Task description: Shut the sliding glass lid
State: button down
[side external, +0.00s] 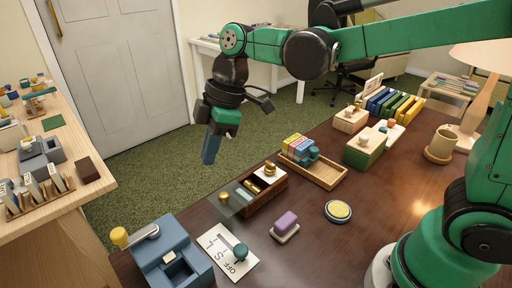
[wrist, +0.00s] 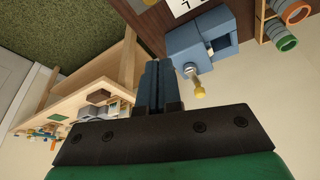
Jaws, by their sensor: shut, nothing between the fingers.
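A small dark wooden box (side external: 269,198) stands near the far edge of the brown table in the side view. A see-through glass lid (side external: 236,199) sticks out past its left end, and part of the box top is uncovered. Small brass-coloured pieces show at the box. My gripper (side external: 209,160) hangs in the air up and to the left of the box, out beyond the table edge, with blue fingers pointing down. In the wrist view my gripper (wrist: 152,68) has its fingers together and empty. The box is not clearly visible in the wrist view.
A blue block device with a yellow-knobbed lever (side external: 172,258) stands at the front left, beside a lettered card with a knob (side external: 228,251). A purple block (side external: 285,224), a round yellow-topped dish (side external: 338,211) and a wooden tray (side external: 322,174) lie nearby. Free air surrounds my gripper.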

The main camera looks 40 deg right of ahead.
aim_at(231, 194)
jog(key=shift+n, duration=0.6)
jog(key=x, duration=0.6)
jog(key=a+x, duration=0.1)
jog(key=x, duration=0.2)
jog(key=shift+w+a+f, duration=0.1)
jog(key=shift+a+f, duration=0.1)
jog(key=shift+f, duration=0.55)
jog(key=shift+s+d, duration=0.15)
jog(key=shift+d, duration=0.45)
jog(key=shift+s+d, duration=0.15)
jog(key=shift+d, duration=0.45)
jog(key=shift+s+d+r, duration=0.1)
jog(key=shift+s+d, duration=0.1)
jog(key=shift+d, duration=0.4)
jog(key=shift+d, duration=2.65)
